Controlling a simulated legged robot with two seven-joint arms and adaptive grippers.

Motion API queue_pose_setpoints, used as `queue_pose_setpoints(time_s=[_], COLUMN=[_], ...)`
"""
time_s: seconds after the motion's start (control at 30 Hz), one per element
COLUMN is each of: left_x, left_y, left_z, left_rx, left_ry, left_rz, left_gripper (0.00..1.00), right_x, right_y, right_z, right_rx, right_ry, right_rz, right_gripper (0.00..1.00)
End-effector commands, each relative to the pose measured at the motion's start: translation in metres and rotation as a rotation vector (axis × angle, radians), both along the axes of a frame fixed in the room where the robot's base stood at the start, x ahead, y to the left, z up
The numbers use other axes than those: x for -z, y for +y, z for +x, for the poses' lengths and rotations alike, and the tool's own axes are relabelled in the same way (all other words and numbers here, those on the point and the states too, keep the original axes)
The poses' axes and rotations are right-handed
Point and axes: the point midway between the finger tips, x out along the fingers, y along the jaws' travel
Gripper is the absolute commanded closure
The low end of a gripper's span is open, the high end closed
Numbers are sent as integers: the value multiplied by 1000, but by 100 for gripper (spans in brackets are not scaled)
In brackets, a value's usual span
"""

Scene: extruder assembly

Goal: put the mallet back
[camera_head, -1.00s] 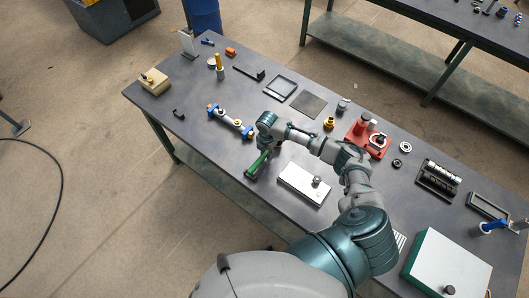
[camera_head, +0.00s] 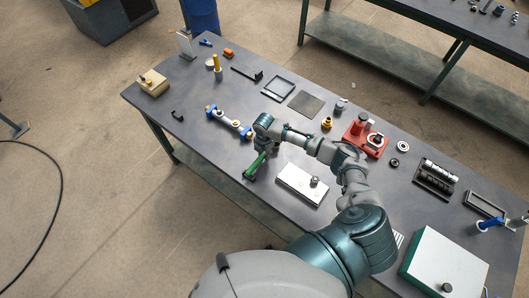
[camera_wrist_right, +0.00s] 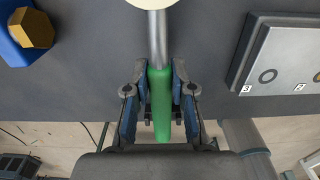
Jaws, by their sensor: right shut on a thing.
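The mallet shows in the right wrist view with a green handle (camera_wrist_right: 160,100), a grey metal shaft (camera_wrist_right: 157,38) and a cream head (camera_wrist_right: 152,2) cut off by the top edge. My right gripper (camera_wrist_right: 160,80) is shut on the green handle, one finger on each side. In the head view the right gripper (camera_head: 262,153) is at the front edge of the table, left of a white numbered block. The green handle (camera_head: 254,167) sticks out below it, and the mallet's head is hidden there. My left gripper is in neither view.
The white numbered block (camera_head: 302,183) lies right of the gripper. A part with blue ends (camera_head: 229,122) lies to the left. A red fixture (camera_head: 366,138), a flat dark plate (camera_head: 306,103) and a tray (camera_head: 279,88) are farther back. Bare table (camera_head: 210,150) shows at front left.

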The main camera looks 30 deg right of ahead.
Motion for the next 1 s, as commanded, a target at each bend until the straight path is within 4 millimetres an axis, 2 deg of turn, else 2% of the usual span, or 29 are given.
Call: queue_pose_setpoints(time_s=[0.37,1.0], left_x=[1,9], left_y=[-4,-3], left_z=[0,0], left_rx=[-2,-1], left_ry=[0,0], left_rz=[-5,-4], left_gripper=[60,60], right_x=[1,18], right_y=[1,0], right_z=[0,0], right_rx=[0,0], right_ry=[-2,-1], right_rz=[-1,0], right_gripper=[100,100])
